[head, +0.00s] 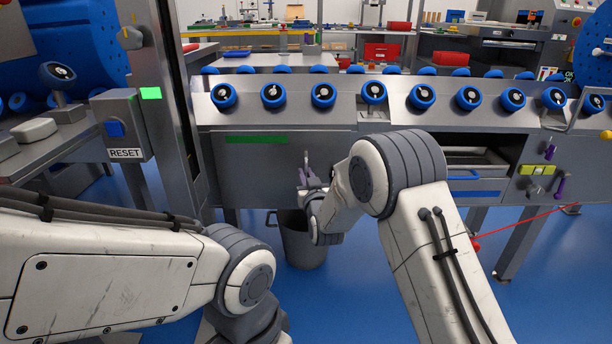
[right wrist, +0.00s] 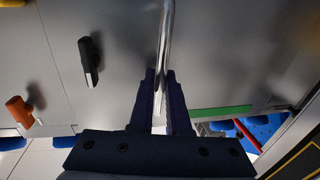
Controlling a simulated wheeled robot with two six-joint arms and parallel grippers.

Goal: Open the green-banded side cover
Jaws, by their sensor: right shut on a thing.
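The green-banded side cover (head: 262,174) is a grey panel on the front of the conveyor, under the row of blue rollers. Its green band (head: 256,139) runs along the top and also shows in the right wrist view (right wrist: 222,111). In the head view the cover looks flush with the conveyor front. My right gripper (head: 306,171) is at the cover's right part. In the right wrist view its dark fingers (right wrist: 162,88) are shut on a shiny metal bar handle (right wrist: 166,38) in front of the grey panel. My left gripper is out of view; its arm shows at lower left.
A grey bin (head: 302,246) stands on the blue floor below the cover. A RESET box (head: 121,126) with a blue button and a grey post are at left. An open bay (head: 478,160) lies right of the cover. A black knob (right wrist: 90,60) and an orange knob (right wrist: 19,112) show near the gripper.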

